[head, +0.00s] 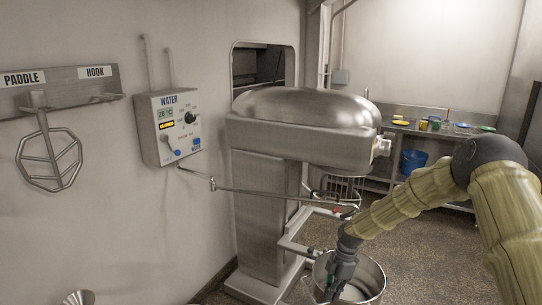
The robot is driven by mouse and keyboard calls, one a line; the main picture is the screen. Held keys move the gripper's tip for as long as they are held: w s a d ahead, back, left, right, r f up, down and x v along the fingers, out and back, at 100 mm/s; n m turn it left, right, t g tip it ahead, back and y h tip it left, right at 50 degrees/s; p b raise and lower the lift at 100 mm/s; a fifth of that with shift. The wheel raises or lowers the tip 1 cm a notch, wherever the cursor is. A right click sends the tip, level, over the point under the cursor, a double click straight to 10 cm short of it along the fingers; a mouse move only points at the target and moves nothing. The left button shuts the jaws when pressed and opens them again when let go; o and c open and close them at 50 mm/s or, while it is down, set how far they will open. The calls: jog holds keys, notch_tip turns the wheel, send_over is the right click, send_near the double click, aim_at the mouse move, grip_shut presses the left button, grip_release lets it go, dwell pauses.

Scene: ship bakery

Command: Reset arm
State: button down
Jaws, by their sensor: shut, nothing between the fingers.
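My arm (425,200) comes in from the right edge and bends down at its dark joint towards the middle. My gripper (338,284) points down over the metal mixing bowl (373,290) at the bottom of the view. Its fingers look close together, and nothing shows between them. The gripper overlaps the left part of the bowl in the picture; I cannot tell whether it touches the rim or is inside.
A large steel mixer (290,130) stands in the middle. A water control box (177,123) and a rack with a paddle (49,158) are on the left wall. A counter with dishes (440,131) and a blue bucket (412,161) are at the back.

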jog(key=s+a+f+m, duration=0.2)
jog(key=s+f+m, duration=0.3)
jog(key=s+f, duration=0.5)
jog(key=s+a+f+m, duration=0.3)
jog(key=s+f+m, duration=0.3)
jog(key=s, duration=0.8)
jog(key=s+d+m+h, duration=0.1)
jog(key=s+d+m, duration=0.1)
jog(key=s, duration=0.6)
jog(key=s+d+m+t, duration=0.1)
jog(key=s+d+m, duration=0.2)
jog(key=s+m, duration=0.2)
jog(key=s+d+m+t+h, duration=0.1)
jog(key=s+d+m, duration=0.1)
jog(key=s, duration=0.9)
jog(key=shift+s+d+m+h, duration=0.2)
jog(key=shift+m+h, duration=0.1)
jog(key=shift+m, duration=0.6)
